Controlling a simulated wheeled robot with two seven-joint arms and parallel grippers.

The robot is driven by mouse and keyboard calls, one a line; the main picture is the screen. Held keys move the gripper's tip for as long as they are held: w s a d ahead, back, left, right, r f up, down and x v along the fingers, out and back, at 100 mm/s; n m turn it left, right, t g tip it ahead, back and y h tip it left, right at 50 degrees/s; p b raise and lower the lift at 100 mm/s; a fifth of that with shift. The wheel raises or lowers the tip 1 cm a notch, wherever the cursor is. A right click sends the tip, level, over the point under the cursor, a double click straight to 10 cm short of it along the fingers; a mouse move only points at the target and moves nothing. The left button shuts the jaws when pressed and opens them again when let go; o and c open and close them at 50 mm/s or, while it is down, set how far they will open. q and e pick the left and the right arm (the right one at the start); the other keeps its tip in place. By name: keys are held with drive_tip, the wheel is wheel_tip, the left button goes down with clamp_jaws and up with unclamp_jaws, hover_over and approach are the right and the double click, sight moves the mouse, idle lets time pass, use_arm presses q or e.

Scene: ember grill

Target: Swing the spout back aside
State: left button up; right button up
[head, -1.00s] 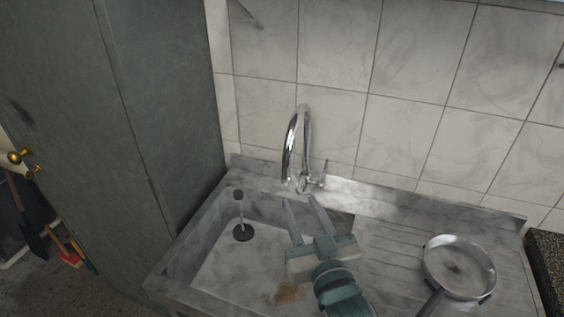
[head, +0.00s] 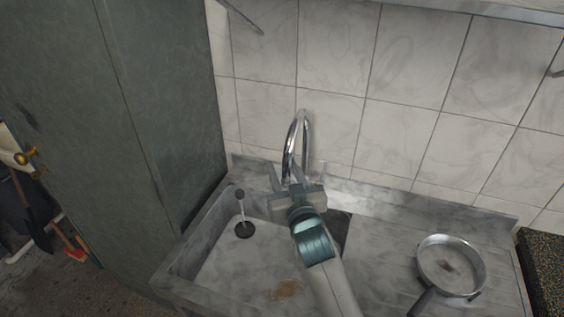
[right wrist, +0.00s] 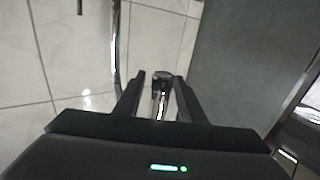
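The chrome gooseneck tap has a tall curved spout (head: 291,142) at the back of the grey sink, in front of the tiled wall. My right gripper (head: 296,166) is at the tap and hides its base and the spout's lower end in the head view. Its fingers are spread, one on each side of the spout in that view. In the right wrist view the open fingers (right wrist: 160,76) have a chrome tubular piece with a dark rim (right wrist: 160,94) between them, with gaps visible beside it. I cannot tell whether either finger touches it. My left gripper is out of view.
The sink basin (head: 218,262) holds a drain with a thin upright piece and a brown stain. A metal pan (head: 450,264) lies on the drainboard at the right. A tall dark green cabinet (head: 165,110) stands close on the left. The tiled wall closes the back.

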drive_tip(key=shift+w+a, duration=0.15)
drive_tip(key=shift+w, duration=0.45)
clamp_jaws()
drive_tip(key=shift+w, duration=0.1)
